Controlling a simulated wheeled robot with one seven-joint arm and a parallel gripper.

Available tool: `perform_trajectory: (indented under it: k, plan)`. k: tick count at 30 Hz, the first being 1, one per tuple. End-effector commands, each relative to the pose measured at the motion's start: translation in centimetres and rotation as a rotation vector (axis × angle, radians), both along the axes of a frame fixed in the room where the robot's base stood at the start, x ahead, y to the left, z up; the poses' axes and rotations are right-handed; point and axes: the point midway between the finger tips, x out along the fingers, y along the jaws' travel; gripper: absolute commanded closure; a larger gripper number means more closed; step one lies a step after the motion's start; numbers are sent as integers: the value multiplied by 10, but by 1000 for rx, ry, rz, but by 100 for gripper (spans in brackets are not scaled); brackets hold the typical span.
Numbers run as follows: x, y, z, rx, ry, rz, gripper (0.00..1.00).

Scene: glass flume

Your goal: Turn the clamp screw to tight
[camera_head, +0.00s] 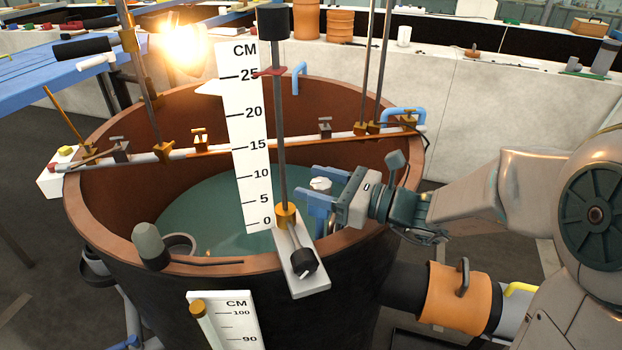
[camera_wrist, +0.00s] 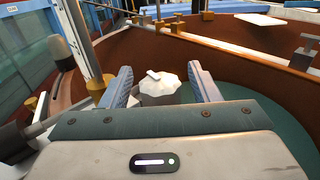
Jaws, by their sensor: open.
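A white, faceted knob (camera_head: 320,184), which looks like the clamp screw, sits by the foot of the upright rod (camera_head: 280,140) inside the tub. In the wrist view the white knob (camera_wrist: 158,90) shows a small raised bar on top, turned slantwise. My gripper (camera_head: 314,187) is open, its two blue fingers on either side of the knob. In the wrist view my gripper (camera_wrist: 160,76) shows gaps between the knob and both fingers. The knob's lower part and what it screws into are hidden.
A brown-walled tub (camera_head: 110,255) of greenish water surrounds the work. A white centimetre scale (camera_head: 243,150) and a brass collar (camera_head: 286,214) stand left of my gripper. A white bracket with a black knob (camera_head: 303,262) lies in front. A cross rail (camera_head: 225,149) spans the tub behind.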

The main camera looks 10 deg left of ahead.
Motion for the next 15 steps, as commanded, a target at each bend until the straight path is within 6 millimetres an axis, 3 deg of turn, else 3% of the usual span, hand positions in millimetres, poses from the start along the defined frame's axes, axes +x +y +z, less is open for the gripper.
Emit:
perform_trajectory:
  k: [6,14,15]
  plan:
    - [2,14,0,0,0,0,44]
    - [2,15,0,0,0,0,44]
    - [3,15,0,0,0,-1,55]
